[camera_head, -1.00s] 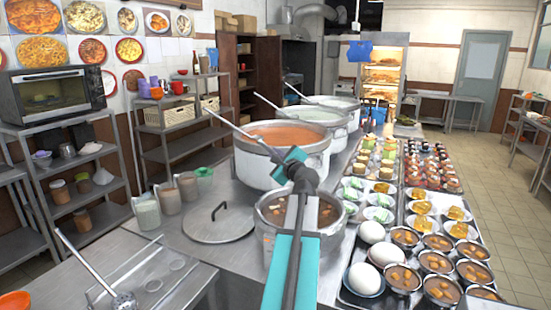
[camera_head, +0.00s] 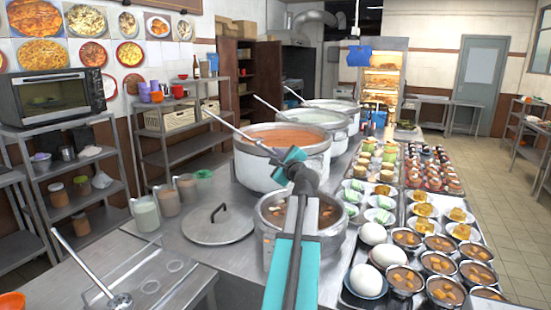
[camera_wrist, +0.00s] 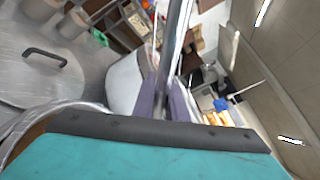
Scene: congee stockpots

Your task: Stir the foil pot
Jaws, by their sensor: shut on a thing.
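A small metal pot (camera_head: 275,232) of brown broth with cubes stands nearest in the head view, partly hidden behind my arm. I cannot tell by its surface whether it is the foil pot. My gripper (camera_wrist: 165,103) is shut on a thin metal handle (camera_wrist: 178,40) in the wrist view. The lower end of the held handle is hidden. A large pot of orange congee (camera_head: 285,160) stands behind, with a long ladle handle (camera_head: 228,125) slanting over its rim.
A lid (camera_head: 218,225) lies left of the small pot. Several containers (camera_head: 147,215) stand beyond it. More large pots (camera_head: 315,120) stand behind. Bowls and eggs (camera_head: 372,233) crowd the right. Another ladle (camera_head: 85,265) lies at front left.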

